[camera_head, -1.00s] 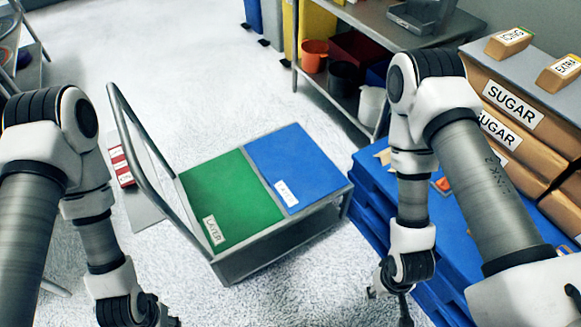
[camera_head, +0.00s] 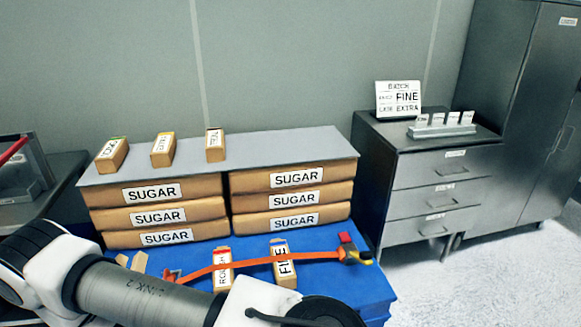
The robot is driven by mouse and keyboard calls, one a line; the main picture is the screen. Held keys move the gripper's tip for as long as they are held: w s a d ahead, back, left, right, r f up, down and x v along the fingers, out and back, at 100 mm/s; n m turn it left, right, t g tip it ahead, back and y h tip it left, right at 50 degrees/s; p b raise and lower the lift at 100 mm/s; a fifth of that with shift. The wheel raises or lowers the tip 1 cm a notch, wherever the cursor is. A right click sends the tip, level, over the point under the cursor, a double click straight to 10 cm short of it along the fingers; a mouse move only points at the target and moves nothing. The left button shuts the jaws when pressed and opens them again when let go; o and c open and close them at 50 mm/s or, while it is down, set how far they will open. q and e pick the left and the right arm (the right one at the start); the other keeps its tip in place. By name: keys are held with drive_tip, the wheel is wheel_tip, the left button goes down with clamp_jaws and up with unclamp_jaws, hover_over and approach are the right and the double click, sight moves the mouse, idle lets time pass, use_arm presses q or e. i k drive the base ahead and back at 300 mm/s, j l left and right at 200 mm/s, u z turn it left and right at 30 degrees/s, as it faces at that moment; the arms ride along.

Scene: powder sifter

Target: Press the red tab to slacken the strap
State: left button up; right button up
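An orange strap (camera_head: 262,262) runs over two small tan packs, one labelled ROUGH (camera_head: 222,270) and one labelled FINE (camera_head: 284,266), on the blue pallet (camera_head: 368,285). At its right end is a dark and yellow buckle (camera_head: 357,257) with a small red tab (camera_head: 346,238) standing up on it. A red-orange piece (camera_head: 172,275) is at the strap's left end. One of my arms crosses the lower left and hides the pallet's front and the lower part of the ROUGH pack.
Sugar sacks (camera_head: 158,214) are stacked in two columns behind the strap under a grey board (camera_head: 262,155). Three small packs (camera_head: 163,150) stand on the board. A grey drawer cabinet (camera_head: 400,180) is at the right. The floor (camera_head: 480,285) at lower right is clear.

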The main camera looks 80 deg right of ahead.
sight(344, 237)
drive_tip(key=z, duration=3.1)
drive_tip(key=i+z, duration=0.35)
drive_tip(key=i, duration=1.3)
